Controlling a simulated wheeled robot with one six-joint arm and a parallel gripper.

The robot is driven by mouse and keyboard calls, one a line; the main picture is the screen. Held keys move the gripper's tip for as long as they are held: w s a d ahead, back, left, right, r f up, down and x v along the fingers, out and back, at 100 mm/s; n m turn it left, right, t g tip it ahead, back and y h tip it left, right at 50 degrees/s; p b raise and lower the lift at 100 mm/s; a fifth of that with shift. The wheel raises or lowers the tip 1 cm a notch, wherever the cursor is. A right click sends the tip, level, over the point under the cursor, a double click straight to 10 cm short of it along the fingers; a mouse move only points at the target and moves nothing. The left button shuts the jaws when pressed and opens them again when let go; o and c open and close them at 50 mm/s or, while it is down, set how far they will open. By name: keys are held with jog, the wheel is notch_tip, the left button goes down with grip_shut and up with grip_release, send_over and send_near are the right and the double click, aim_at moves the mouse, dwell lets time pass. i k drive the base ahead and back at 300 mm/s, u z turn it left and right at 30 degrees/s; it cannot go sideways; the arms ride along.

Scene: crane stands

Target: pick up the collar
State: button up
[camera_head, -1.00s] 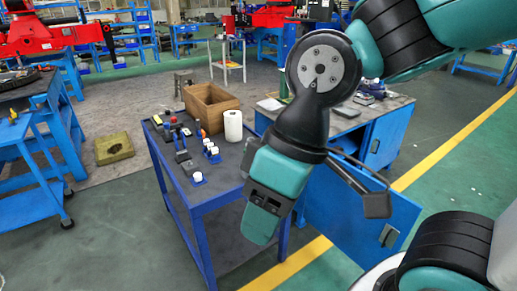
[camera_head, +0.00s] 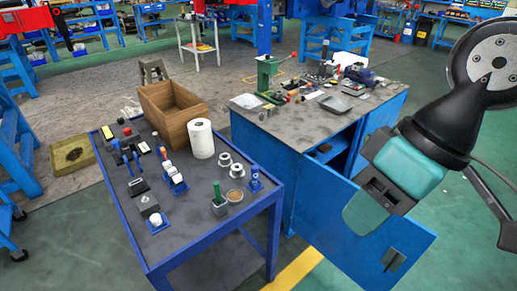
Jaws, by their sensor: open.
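Two short silver ring-shaped parts, one (camera_head: 224,160) behind the other (camera_head: 237,171), stand on the right half of the blue-framed table in the camera_head view. Either looks like a collar; I cannot tell which one is meant. A round brownish part (camera_head: 235,196) sits just in front of them. My gripper (camera_head: 370,208) hangs to the right of the table, in front of the blue cabinet door, well apart from these parts. It is open, with nothing seen in it; its fingers show poorly from this angle.
A workbench (camera_head: 262,121) with an open blue door (camera_head: 345,235) stands behind right.

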aim_at(225, 162)
jog(key=z, duration=0.15)
jog(key=i, duration=0.85)
jog(key=u, duration=0.55)
jog(key=i, duration=0.45)
jog(key=u, duration=0.45)
